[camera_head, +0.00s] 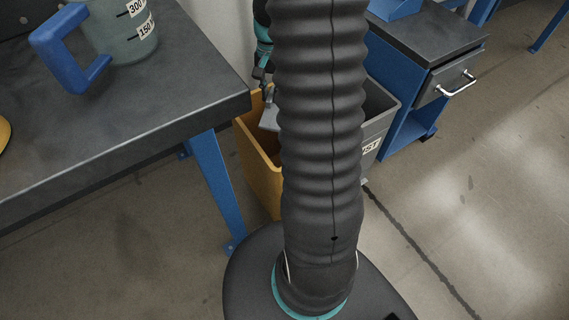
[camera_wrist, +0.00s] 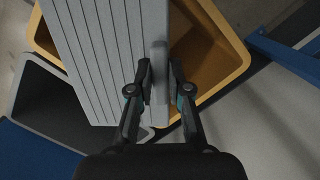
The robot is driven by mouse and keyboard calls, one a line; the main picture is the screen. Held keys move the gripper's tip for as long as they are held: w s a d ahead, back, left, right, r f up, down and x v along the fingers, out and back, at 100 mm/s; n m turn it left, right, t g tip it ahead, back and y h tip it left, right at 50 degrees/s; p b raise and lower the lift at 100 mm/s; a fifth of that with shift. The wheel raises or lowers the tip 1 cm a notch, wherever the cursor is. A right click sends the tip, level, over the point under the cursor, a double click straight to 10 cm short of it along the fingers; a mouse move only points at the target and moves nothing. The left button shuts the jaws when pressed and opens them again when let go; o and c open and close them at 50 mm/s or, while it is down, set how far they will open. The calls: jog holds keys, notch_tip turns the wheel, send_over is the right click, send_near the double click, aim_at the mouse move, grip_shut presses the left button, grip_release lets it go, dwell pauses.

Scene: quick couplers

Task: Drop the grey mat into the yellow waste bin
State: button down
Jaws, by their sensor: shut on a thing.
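The grey mat (camera_wrist: 95,55) is a ribbed grey slab with a raised edge between my fingers in the wrist view. My gripper (camera_wrist: 159,88) is shut on it. The mat is over the opening of the yellow waste bin (camera_wrist: 222,62) and covers part of it. In the head view, a bit of the mat (camera_head: 270,117) shows at the mouth of the yellow bin (camera_head: 258,160). My own column hides the rest of the mat and part of the bin there. I cannot tell how far the mat is below the rim.
A grey bin (camera_head: 378,115) with a label stands right beside the yellow one. A dark-topped workbench (camera_head: 130,120) with blue legs stands at the left, bearing a measuring jug (camera_head: 125,35) with a blue handle. A blue drawer cabinet (camera_head: 425,85) stands at the right. Floor at the right is clear.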

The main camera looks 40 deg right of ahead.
jog(key=c, duration=1)
grip_release()
jog(key=shift+r, duration=0.1)
jog(key=r, duration=0.4)
jog(key=d+r, duration=0.1)
jog(key=r, duration=0.3)
jog(key=w+r, duration=0.1)
jog(key=r, duration=0.2)
jog(key=shift+d+r, duration=0.2)
jog(key=shift+r, duration=0.2)
